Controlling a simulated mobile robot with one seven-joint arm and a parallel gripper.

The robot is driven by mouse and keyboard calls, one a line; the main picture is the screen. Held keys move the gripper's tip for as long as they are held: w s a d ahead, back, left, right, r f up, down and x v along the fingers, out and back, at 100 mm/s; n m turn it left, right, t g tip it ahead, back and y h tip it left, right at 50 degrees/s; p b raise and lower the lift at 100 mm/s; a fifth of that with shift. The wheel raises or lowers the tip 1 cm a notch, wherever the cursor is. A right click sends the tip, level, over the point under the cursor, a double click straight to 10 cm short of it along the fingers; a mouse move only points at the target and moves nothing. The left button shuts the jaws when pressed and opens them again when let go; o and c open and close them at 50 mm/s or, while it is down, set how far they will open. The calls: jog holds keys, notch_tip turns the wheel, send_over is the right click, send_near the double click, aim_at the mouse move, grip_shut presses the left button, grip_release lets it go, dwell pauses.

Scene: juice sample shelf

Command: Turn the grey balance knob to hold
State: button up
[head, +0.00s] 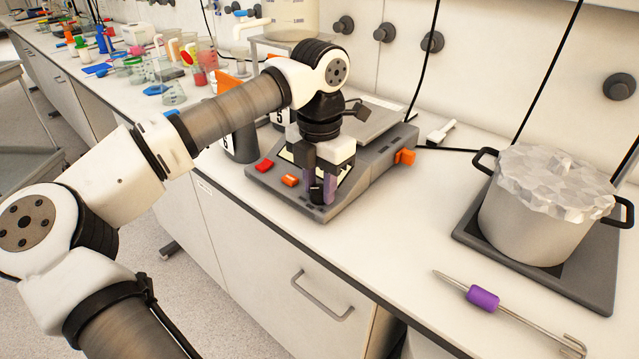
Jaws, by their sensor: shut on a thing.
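The grey balance (366,178) stands on the bench with its display side facing the front edge. My gripper (319,188) points down at the balance's front corner. A red button (265,165) and an orange button (290,180) sit on the front panel left of my gripper. My gripper partly covers the display.
A foil-covered pot (535,225) stands on a dark plate at the right. A hooked rod with a purple grip (484,299) lies near the front edge. A dark bottle (238,140) stands left of the balance. Beakers and glassware crowd the back left.

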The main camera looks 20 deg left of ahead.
aim_at(320, 188)
jog(key=shift+r, duration=0.1)
jog(key=o, duration=0.7)
notch_tip(320, 188, up, 14)
jog(key=shift+f, duration=0.1)
dwell(0.5)
